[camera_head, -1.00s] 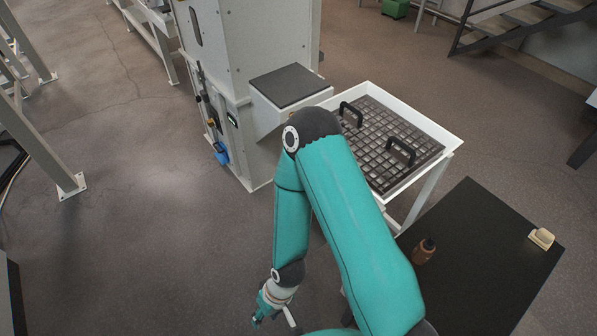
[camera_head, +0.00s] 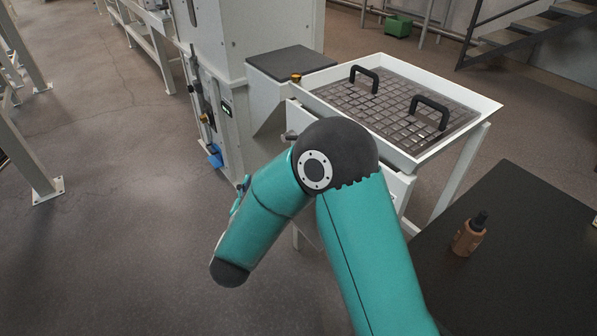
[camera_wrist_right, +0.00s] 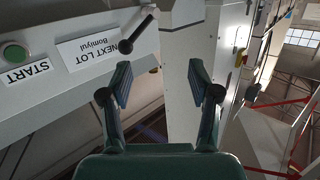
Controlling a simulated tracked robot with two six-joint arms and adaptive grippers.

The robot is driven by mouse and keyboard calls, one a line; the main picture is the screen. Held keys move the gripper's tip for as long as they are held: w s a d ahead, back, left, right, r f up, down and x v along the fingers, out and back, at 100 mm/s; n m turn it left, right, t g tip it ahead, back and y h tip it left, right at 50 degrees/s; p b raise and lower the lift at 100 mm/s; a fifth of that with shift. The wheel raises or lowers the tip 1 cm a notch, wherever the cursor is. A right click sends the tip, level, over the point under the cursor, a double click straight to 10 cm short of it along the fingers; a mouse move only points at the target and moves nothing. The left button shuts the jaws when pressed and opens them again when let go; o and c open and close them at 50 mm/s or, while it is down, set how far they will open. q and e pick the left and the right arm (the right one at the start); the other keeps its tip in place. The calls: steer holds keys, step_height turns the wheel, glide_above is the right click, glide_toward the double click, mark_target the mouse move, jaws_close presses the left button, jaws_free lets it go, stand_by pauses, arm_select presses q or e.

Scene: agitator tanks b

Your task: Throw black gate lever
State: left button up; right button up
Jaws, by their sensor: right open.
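In the right wrist view a black lever (camera_wrist_right: 136,34) with a round end stands out beside an upside-down "NEXT LOT" label (camera_wrist_right: 100,48) on a pale panel. I cannot tell whether it is the gate lever. My right gripper (camera_wrist_right: 160,78) is open and empty, its fingertips just below and to the right of this lever, with no contact visible. In the head view my right arm's teal links hide most of that gripper. Further dark handles (camera_wrist_right: 240,57) show on the machine at the right of the wrist view. My left gripper is in neither current view.
A green START button (camera_wrist_right: 13,52) sits left of the label. In the head view a white-rimmed tray (camera_head: 484,99) with a grid and two black handles stands beside the machine cabinet (camera_head: 238,40). A brown bottle (camera_head: 467,238) stands on the dark table (camera_head: 530,225).

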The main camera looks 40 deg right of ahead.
arm_select(q)
step_height(320, 180, down, 7)
steer(key=b, duration=0.5)
arm_select(e)
steer(key=w+d+m+g+h, duration=0.1)
steer(key=w+d, duration=0.1)
steer(key=d, duration=0.6)
steer(key=w+d+r+m+g+h, duration=0.1)
steer(key=w+d+h, duration=0.1)
steer(key=d, duration=0.6)
steer(key=shift+w+d+r, duration=0.2)
steer(key=shift+d+r, duration=0.05)
steer(key=shift+d, duration=0.05)
